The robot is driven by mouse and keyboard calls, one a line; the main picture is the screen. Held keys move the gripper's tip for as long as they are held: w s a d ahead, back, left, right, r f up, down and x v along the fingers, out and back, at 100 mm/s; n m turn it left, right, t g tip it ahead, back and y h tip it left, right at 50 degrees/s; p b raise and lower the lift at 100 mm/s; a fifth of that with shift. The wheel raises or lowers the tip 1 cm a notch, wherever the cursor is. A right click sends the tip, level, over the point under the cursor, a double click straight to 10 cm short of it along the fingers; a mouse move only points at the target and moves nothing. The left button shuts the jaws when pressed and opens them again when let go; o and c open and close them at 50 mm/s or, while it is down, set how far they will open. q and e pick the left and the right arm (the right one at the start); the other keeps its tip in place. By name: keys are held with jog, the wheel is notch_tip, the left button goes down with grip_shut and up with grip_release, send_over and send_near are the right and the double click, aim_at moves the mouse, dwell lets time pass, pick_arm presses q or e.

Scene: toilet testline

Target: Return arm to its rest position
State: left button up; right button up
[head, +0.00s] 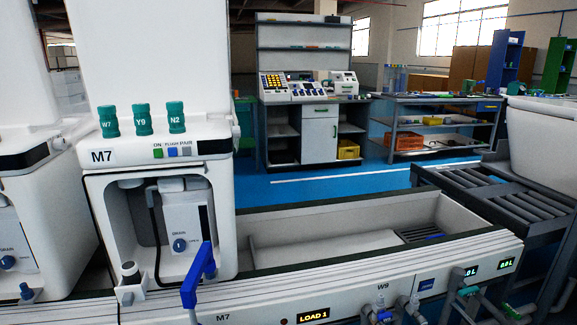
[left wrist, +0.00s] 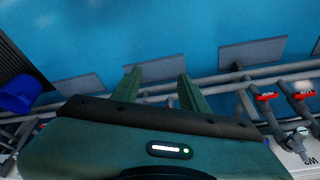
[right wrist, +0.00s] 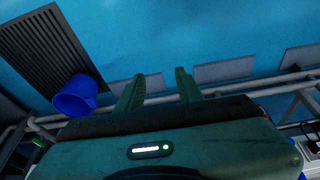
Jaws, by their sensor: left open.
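My left gripper (left wrist: 157,90) shows in the left wrist view with its two green fingers apart and nothing between them. My right gripper (right wrist: 156,90) shows in the right wrist view, also with its fingers apart and empty. Both are over the blue floor (left wrist: 160,35), with grey pipes (right wrist: 220,92) beyond the fingers. Neither gripper shows in the head view.
In the head view, the white M7 unit (head: 160,165) stands on the line with a blue lever (head: 200,272) in front. An open trough (head: 330,235) lies to its right. A blue bucket (right wrist: 75,96) is near a floor grate (right wrist: 45,50). Red-tagged valves (left wrist: 265,96) sit at right.

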pick_arm(q)
notch_tip(320, 180, down, 14)
jog(key=s+g+p, duration=0.1)
jog(key=s+p, duration=0.2)
jog(key=p, duration=1.1)
pick_arm(e)
notch_tip(320, 180, down, 14)
jog(key=s+g, duration=0.1)
jog(key=s, duration=0.2)
pick_arm(q)
jog(key=s+a+f+p, duration=0.1)
jog(key=s+f+p, duration=0.1)
jog(key=s+p, duration=0.2)
jog(key=s+a+f+g+p, duration=0.1)
jog(key=s+a+f+p, duration=0.1)
jog(key=s, duration=0.9)
jog(key=f+p, duration=0.1)
jog(key=p, duration=0.1)
jog(key=shift+s+f+g+p, duration=0.3)
jog(key=shift+f+p, duration=0.05)
jog(key=shift+p, duration=0.05)
pick_arm(e)
jog(key=s+d+f, duration=0.1)
jog(key=s+f, duration=0.1)
jog(key=s, duration=0.5)
jog(key=s+d+f+g, duration=0.1)
jog(key=s+d+f, duration=0.1)
jog(key=s, duration=0.6)
jog(key=shift+s+f+g, duration=0.3)
jog(key=shift+f, duration=0.55)
